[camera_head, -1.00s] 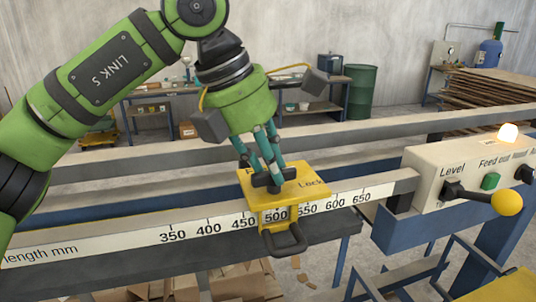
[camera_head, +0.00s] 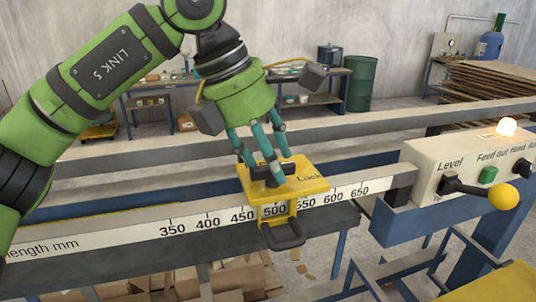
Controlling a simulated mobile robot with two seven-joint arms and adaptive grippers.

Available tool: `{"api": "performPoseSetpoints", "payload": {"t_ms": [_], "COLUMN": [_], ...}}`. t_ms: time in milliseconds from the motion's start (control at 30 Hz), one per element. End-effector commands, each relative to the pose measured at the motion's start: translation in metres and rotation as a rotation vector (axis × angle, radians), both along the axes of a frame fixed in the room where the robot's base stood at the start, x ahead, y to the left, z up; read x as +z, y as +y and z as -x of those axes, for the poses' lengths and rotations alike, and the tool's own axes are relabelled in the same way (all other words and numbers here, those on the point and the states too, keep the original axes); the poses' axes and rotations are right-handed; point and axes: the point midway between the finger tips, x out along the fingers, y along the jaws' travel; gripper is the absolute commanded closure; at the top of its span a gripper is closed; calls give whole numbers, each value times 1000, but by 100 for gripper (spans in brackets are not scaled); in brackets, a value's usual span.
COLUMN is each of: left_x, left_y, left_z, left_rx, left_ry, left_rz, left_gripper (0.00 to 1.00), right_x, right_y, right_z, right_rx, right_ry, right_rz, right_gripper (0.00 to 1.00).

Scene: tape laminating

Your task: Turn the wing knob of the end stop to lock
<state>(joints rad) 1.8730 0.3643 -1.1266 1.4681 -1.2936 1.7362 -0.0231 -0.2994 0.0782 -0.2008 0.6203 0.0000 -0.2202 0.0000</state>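The yellow end stop (camera_head: 314,184) sits on the length scale rail near the 500 mark. The word "Lock" shows at the right of its top plate, and a dark handle (camera_head: 284,236) hangs at its front. The black wing knob (camera_head: 259,172) on the plate is partly hidden by the fingers. My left gripper (camera_head: 266,173) points down from above, with its teal fingers at the wing knob and on different sides of it. I cannot tell whether they press on the knob. My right gripper is not in view.
The scale rail (camera_head: 122,234) runs across the front, with a second rail behind. At the right stands a control box (camera_head: 418,160) with a lever with a yellow ball (camera_head: 503,196), a green button and a lit lamp. Cardboard lies below.

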Motion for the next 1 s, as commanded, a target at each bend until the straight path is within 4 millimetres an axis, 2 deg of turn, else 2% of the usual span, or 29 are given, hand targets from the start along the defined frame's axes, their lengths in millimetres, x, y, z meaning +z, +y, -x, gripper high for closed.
{"api": "performPoseSetpoints", "payload": {"t_ms": [267,367,700,833,1000], "left_x": [6,20,85,101,110], "left_y": [3,8,33,39,43], "left_z": [0,2,10,12,14], "left_rx": [2,2,2,1,0], "left_ry": [0,-1,-2,-1,1], "left_rz": [-1,0,1,0,0], "left_gripper": [54,54,54,54,54], "right_x": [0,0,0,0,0], "right_y": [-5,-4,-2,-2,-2], "right_z": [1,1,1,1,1], "right_rx": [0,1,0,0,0], "right_ry": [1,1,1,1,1], "right_rz": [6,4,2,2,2], "right_gripper": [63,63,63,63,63]}}
